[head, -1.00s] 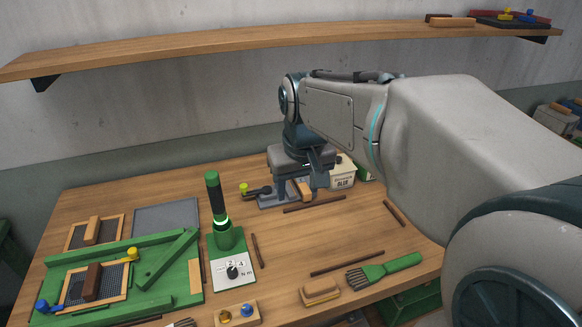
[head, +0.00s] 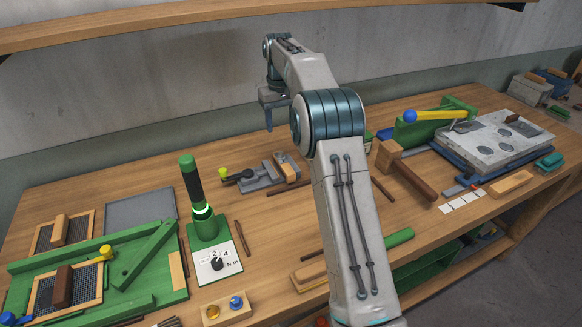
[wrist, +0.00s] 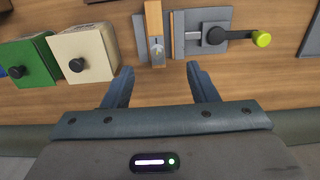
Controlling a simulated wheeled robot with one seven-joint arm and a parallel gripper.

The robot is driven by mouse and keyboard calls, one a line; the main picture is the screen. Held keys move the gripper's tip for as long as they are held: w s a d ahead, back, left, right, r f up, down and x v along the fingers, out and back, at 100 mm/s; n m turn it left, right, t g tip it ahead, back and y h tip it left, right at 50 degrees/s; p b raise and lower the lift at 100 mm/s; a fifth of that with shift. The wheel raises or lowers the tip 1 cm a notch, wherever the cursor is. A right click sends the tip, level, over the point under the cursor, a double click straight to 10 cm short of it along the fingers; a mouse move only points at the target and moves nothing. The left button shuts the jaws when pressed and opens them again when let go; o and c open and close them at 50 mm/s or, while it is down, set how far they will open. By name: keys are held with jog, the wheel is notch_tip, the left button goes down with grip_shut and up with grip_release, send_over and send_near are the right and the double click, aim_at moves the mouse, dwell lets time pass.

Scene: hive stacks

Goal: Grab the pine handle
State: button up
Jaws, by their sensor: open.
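A light wood handle with a metal piece at one end, looking like the pine handle (head: 288,170), lies on the bench beside a grey clamp fixture (head: 258,181). The handle also shows at the top of the wrist view (wrist: 153,20), its metal end toward my gripper. My gripper (head: 270,118) is open and empty, above the back of the bench near the wall. In the wrist view, its two fingers (wrist: 160,70) lie to either side of the handle's line, apart from it. My arm hides part of the bench right of the handle.
The clamp's lever has a yellow knob (wrist: 263,39). A cream box (wrist: 84,52) and a green box (wrist: 30,62) stand on the handle's other side. A green post tool (head: 197,195) stands left. A mallet (head: 405,170) and a grey plate (head: 492,140) lie right.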

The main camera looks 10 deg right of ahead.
jog(key=f, duration=0.2)
send_over(283, 162)
notch_tip(283, 162, down, 7)
jog(key=shift+f, duration=0.1)
jog(key=shift+f+p, duration=0.5)
jog(key=shift+f, duration=2.3)
jog(key=shift+c, duration=0.3)
jog(key=shift+w, duration=0.1)
jog(key=c, duration=1.1)
